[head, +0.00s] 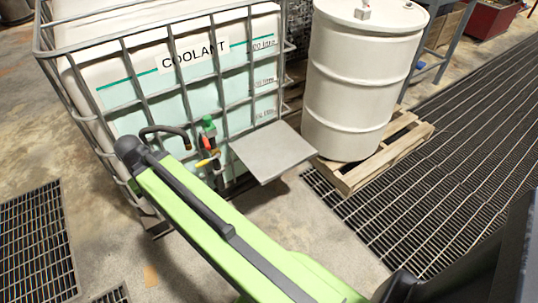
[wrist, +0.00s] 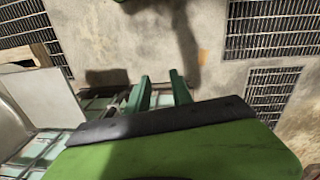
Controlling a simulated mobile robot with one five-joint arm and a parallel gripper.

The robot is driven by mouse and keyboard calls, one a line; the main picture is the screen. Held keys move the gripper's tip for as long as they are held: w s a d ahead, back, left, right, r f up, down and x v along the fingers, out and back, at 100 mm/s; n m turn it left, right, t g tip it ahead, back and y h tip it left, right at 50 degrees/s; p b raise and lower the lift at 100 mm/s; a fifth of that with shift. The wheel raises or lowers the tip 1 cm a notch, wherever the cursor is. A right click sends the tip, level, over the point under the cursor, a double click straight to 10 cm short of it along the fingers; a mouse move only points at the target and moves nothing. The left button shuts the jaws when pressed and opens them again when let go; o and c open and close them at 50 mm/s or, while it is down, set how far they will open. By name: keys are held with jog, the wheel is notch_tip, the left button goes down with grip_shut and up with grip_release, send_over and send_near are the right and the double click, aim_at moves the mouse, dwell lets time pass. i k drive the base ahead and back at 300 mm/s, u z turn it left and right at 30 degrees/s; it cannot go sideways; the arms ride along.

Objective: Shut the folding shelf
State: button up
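The folding shelf is a flat grey plate (head: 272,150) that sticks out from the front cage of the coolant tank, roughly level. In the wrist view it is the pale plate (wrist: 46,96) at the left. My gripper (wrist: 160,82) shows in the wrist view as two green fingers with a gap between them, open and with nothing seen between them. The shelf lies to the left of the fingers there, apart from them. In the head view my green arm reaches toward the tank left of the shelf, and I cannot make out the fingers clearly.
The caged coolant tank (head: 150,60) stands behind the shelf. Red and yellow valve handles (head: 206,150) are left of the shelf. A white drum (head: 362,80) on a wooden pallet (head: 372,163) stands to its right. Floor grating (head: 440,140) and open floor (head: 310,215) lie in front.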

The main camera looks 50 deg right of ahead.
aim_at(268, 152)
jog(key=z, duration=1.05)
jog(key=k, duration=0.85)
jog(key=u, duration=0.55)
jog(key=i, duration=1.5)
jog(key=u, duration=0.05)
